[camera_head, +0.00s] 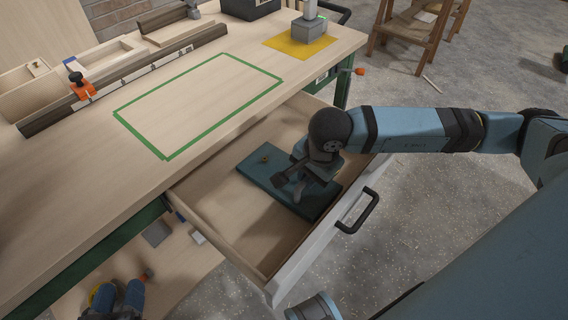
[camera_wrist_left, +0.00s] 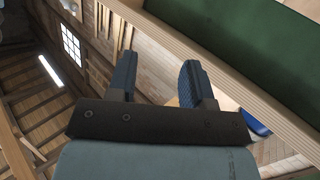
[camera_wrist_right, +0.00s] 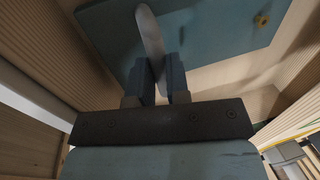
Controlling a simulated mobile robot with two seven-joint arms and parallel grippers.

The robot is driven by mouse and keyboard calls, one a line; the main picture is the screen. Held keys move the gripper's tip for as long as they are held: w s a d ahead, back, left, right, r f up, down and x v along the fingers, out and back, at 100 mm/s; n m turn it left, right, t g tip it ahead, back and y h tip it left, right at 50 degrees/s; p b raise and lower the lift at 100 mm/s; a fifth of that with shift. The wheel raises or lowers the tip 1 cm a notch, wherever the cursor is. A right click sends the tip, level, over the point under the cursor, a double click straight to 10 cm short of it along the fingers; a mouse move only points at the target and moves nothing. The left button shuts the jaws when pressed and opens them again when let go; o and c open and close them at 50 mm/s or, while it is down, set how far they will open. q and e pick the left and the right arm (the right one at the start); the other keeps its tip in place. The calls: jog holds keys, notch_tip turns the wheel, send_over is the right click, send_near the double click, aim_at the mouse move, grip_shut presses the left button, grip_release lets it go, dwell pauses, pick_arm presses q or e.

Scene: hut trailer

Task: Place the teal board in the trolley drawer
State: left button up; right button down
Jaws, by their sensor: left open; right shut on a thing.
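The teal board (camera_head: 287,189) is inside the open trolley drawer (camera_head: 218,243), roughly level; I cannot tell whether it touches the bottom. It carries a small brass-coloured knob (camera_head: 265,160) and a pale grey upright piece (camera_head: 298,192). My right gripper (camera_head: 303,180) is over the board's front part, its jaws shut on the grey piece. In the right wrist view, the gripper (camera_wrist_right: 158,66) has this piece between its fingers, with the teal board (camera_wrist_right: 215,35) behind. My left gripper (camera_wrist_left: 156,68) is open and empty in the left wrist view, away from the board.
The drawer's dark handle (camera_head: 358,211) is on its front panel. The wooden bench top (camera_head: 70,200) has a green taped rectangle (camera_head: 205,100) and an orange clamp (camera_head: 82,88). A lower shelf (camera_head: 170,268) holds a blue tool (camera_head: 132,298). Open floor (camera_head: 460,220) lies to the right.

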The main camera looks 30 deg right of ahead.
aim_at(295, 183)
jog(key=w, duration=0.1)
jog(key=w+a, duration=0.1)
jog(key=w, duration=0.1)
jog(key=shift+w+a+r, duration=0.15)
jog(key=shift+w+r, duration=0.1)
jog(key=w, duration=0.1)
jog(key=w+a, duration=0.1)
jog(key=w, duration=0.1)
jog(key=shift+w+a+b, duration=0.1)
jog(key=shift+w+b, duration=0.2)
jog(key=shift+b, duration=0.05)
jog(key=shift+f, duration=0.65)
jog(key=c, duration=1.1)
grip_release()
pick_arm(q)
jog(key=shift+w+d+r+t+h, duration=0.1)
jog(key=shift+d+r+t+h, duration=0.15)
jog(key=shift+r, duration=0.25)
jog(key=shift+d+r+t+h, duration=0.15)
jog(key=shift+r+t, duration=0.1)
jog(key=shift+r, duration=0.25)
pick_arm(e)
jog(key=shift+r, duration=0.1)
